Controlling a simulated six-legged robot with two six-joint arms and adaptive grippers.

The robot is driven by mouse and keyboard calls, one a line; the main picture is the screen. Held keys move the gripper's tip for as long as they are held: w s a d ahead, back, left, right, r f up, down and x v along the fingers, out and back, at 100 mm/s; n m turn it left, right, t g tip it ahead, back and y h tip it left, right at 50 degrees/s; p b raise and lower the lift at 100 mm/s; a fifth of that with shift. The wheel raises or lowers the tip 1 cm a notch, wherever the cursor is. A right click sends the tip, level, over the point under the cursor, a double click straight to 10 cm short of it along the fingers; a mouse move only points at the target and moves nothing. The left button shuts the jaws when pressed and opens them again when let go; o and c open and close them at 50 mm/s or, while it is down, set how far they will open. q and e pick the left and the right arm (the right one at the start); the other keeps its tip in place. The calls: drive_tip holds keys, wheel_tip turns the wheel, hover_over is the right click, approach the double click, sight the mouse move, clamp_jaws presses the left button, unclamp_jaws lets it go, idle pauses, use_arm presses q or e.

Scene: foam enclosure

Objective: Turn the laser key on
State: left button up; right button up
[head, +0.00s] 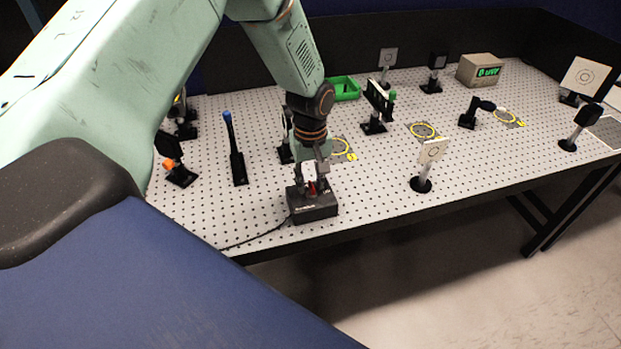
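The laser key box is a small black box (314,208) on the perforated table near its front edge, with a dark cable running off to the left. A small red part (312,187), which looks like the key, shows on top of the box. My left gripper (312,184) points down over the box, with its fingertips low around the red part. At this size I cannot tell whether the fingers touch or grip it. The key's angle is too small to read. My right gripper is not in view.
A blue-tipped black post (237,160) and an orange-knobbed mount (178,172) stand to the left. A white card on a post (428,163) stands to the right. A green tray (345,89) and a box with a green display (480,71) are further back.

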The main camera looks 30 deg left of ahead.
use_arm(q)
drive_tip(key=shift+d, duration=0.15)
drive_tip(key=shift+c, duration=0.9)
clamp_jaws()
